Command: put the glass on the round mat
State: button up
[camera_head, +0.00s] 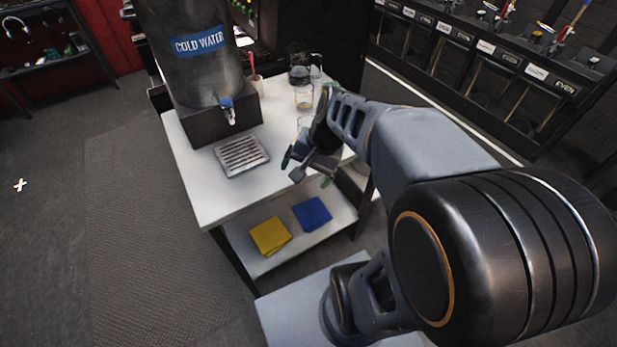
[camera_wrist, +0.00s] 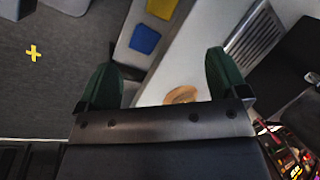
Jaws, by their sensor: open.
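A clear glass (camera_head: 304,121) stands on the white counter, partly hidden behind my gripper in the head view. Behind it is another clear vessel (camera_head: 304,96) with a tan patch at its base; I cannot tell whether this is its contents or a mat. In the wrist view a round tan mat (camera_wrist: 181,95) lies on the counter, partly covered by my gripper's body. My gripper (camera_head: 305,170) is over the counter's right front edge, fingers apart and empty. In the wrist view its dark green fingers (camera_wrist: 160,72) have nothing between them.
A cold water dispenser (camera_head: 200,55) stands at the counter's back left, with a metal drip tray (camera_head: 241,155) before it. A dark-based jug (camera_head: 300,75) and a cup (camera_head: 256,84) stand behind. Yellow (camera_head: 270,236) and blue (camera_head: 312,214) cloths lie on the lower shelf.

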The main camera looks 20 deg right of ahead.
jog(key=s+n+h, duration=0.1)
jog(key=n, duration=0.1)
jog(key=s+a+n+t+h, duration=0.1)
jog(key=n, duration=0.2)
jog(key=s+n+h, duration=0.1)
jog(key=n, duration=0.2)
jog(key=shift+s+a+r+t+h, duration=0.25)
jog(key=shift+s+a+t+h, duration=0.05)
jog(key=shift+s, duration=0.05)
notch_tip(320, 180, up, 6)
jog(key=p, duration=0.5)
jog(key=shift+r+n, duration=0.2)
jog(key=shift+n, duration=0.1)
jog(key=shift+s, duration=0.1)
